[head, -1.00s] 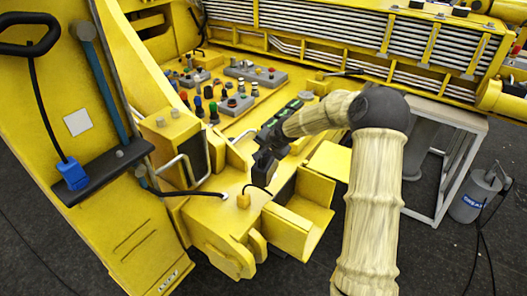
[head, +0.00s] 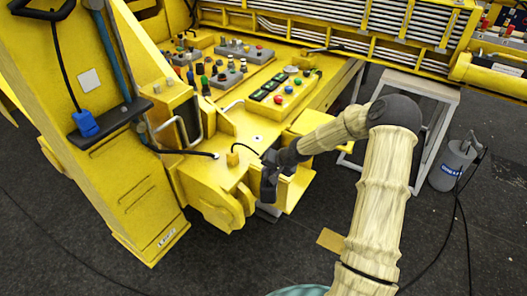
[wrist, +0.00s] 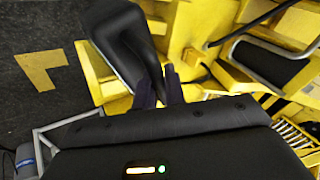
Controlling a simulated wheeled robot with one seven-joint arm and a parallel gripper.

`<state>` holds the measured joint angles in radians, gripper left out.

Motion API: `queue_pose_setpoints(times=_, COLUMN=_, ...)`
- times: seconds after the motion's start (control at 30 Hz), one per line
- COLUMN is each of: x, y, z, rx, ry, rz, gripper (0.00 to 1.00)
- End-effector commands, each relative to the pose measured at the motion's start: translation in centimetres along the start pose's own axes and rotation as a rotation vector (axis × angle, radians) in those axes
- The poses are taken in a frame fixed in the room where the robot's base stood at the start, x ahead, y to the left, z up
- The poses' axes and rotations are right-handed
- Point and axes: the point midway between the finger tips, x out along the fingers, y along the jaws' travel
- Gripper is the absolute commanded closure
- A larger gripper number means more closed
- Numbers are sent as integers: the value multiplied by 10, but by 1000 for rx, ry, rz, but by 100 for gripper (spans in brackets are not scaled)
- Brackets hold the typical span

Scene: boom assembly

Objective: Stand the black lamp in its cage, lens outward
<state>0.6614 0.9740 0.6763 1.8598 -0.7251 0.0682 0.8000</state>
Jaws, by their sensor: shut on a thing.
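My gripper (head: 267,176) is shut on the black lamp, at the front right corner of the yellow machine. In the head view gripper and lamp blend into one dark shape. In the wrist view the lamp (wrist: 122,42) is a smooth dark slab, tilted, at the tips of the two fingers (wrist: 160,88). I cannot tell which way its lens faces. An open yellow sheet-metal housing (head: 298,190), possibly the cage, stands right beside and behind the gripper; its inside is partly hidden. I cannot tell whether the lamp touches it.
A yellow block (head: 232,159) with a thin black cable stands on the deck left of the gripper. Silver bars (head: 196,128) front a dark recess further left. A control panel (head: 280,88) lies behind. A grey-framed table (head: 418,84) and a grey canister (head: 452,163) stand right.

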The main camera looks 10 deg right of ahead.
Motion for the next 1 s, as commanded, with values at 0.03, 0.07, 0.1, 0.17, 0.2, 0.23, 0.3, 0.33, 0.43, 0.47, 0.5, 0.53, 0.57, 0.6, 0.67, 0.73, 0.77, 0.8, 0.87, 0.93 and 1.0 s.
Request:
queue_pose_setpoints(times=0.03, x=3, y=8, z=10, rx=-23, ry=-19, rz=-15, gripper=100)
queue_pose_setpoints(times=0.07, x=5, y=13, z=17, rx=-41, ry=-31, rz=-22, gripper=100)
queue_pose_setpoints(times=0.1, x=8, y=20, z=26, rx=-67, ry=-48, rz=-31, gripper=100)
queue_pose_setpoints(times=0.17, x=11, y=29, z=40, rx=-108, ry=-73, rz=-46, gripper=100)
queue_pose_setpoints(times=0.2, x=14, y=35, z=50, rx=-135, ry=-91, rz=-58, gripper=100)
queue_pose_setpoints(times=0.23, x=15, y=38, z=58, rx=-155, ry=-103, rz=-66, gripper=100)
queue_pose_setpoints(times=0.3, x=18, y=46, z=76, rx=-207, ry=-133, rz=-87, gripper=100)
queue_pose_setpoints(times=0.33, x=19, y=49, z=83, rx=-228, ry=-145, rz=-95, gripper=100)
queue_pose_setpoints(times=0.43, x=22, y=57, z=108, rx=-296, ry=-186, rz=-122, gripper=100)
queue_pose_setpoints(times=0.47, x=22, y=59, z=115, rx=-315, ry=-196, rz=-129, gripper=100)
queue_pose_setpoints(times=0.5, x=23, y=61, z=123, rx=-338, ry=-210, rz=-139, gripper=100)
queue_pose_setpoints(times=0.53, x=23, y=63, z=128, rx=-353, ry=-218, rz=-145, gripper=100)
queue_pose_setpoints(times=0.57, x=23, y=64, z=133, rx=-368, ry=-225, rz=-151, gripper=100)
queue_pose_setpoints(times=0.6, x=23, y=65, z=138, rx=-383, ry=-234, rz=-158, gripper=100)
queue_pose_setpoints(times=0.67, x=23, y=67, z=145, rx=-400, ry=-244, rz=-166, gripper=100)
queue_pose_setpoints(times=0.73, x=23, y=68, z=148, rx=-414, ry=-249, rz=-171, gripper=100)
queue_pose_setpoints(times=0.77, x=23, y=68, z=149, rx=-416, ry=-250, rz=-172, gripper=100)
queue_pose_setpoints(times=0.8, x=23, y=68, z=150, rx=-419, ry=-251, rz=-173, gripper=100)
queue_pose_setpoints(times=0.87, x=23, y=68, z=150, rx=-420, ry=-251, rz=-173, gripper=100)
queue_pose_setpoints(times=0.93, x=23, y=68, z=150, rx=-419, ry=-251, rz=-172, gripper=100)
queue_pose_setpoints(times=1.0, x=23, y=68, z=150, rx=-419, ry=-251, rz=-172, gripper=100)
